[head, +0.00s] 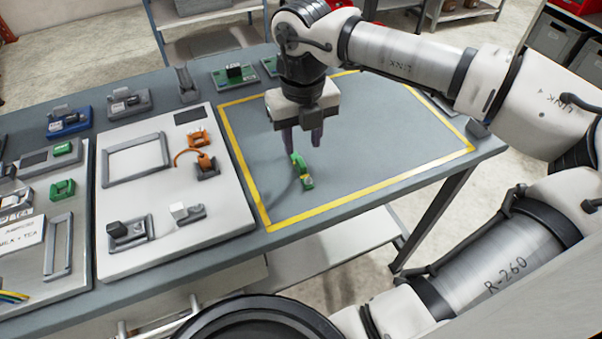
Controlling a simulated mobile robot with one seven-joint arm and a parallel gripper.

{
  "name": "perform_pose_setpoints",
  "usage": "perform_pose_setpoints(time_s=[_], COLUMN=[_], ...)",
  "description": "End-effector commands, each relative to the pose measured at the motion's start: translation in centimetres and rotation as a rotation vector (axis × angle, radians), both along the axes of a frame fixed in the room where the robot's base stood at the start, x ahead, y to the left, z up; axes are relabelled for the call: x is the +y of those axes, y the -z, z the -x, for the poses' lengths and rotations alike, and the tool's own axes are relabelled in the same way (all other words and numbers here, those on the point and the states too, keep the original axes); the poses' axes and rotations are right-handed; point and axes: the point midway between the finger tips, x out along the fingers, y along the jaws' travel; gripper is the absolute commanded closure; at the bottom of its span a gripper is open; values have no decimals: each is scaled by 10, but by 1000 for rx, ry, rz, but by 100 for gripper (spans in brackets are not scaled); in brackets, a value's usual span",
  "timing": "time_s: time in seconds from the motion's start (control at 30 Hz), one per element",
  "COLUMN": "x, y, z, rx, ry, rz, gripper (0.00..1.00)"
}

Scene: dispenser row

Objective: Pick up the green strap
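The green strap (307,181) lies on the grey table inside the yellow taped outline, near its left side. It is a short green piece with a small yellowish patch. My gripper (303,148) points down above the strap's far end. Its two dark fingers are apart, with nothing visible held between them. The far end of the strap shows just below the fingers; I cannot tell the exact height between them.
A white panel (119,246) with a grey frame, orange connector (204,161) and small fixtures stands left of the taped area. Green boards (234,76) lie behind the tape. The taped area (390,130) right of the strap is clear.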

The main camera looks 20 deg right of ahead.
Motion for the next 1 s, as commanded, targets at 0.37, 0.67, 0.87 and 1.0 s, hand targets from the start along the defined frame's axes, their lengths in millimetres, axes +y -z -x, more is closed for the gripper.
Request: perform_pose_setpoints(time_s=[0.37,0.67,0.87,1.0], x=[2,2,2,2], y=[46,54,54,54], z=[0,0,0,0], rx=[0,-2,-1,-1], ry=[-2,-1,-1,-1], rz=[-1,-1,-1,-1], gripper=[62,62,85,100])
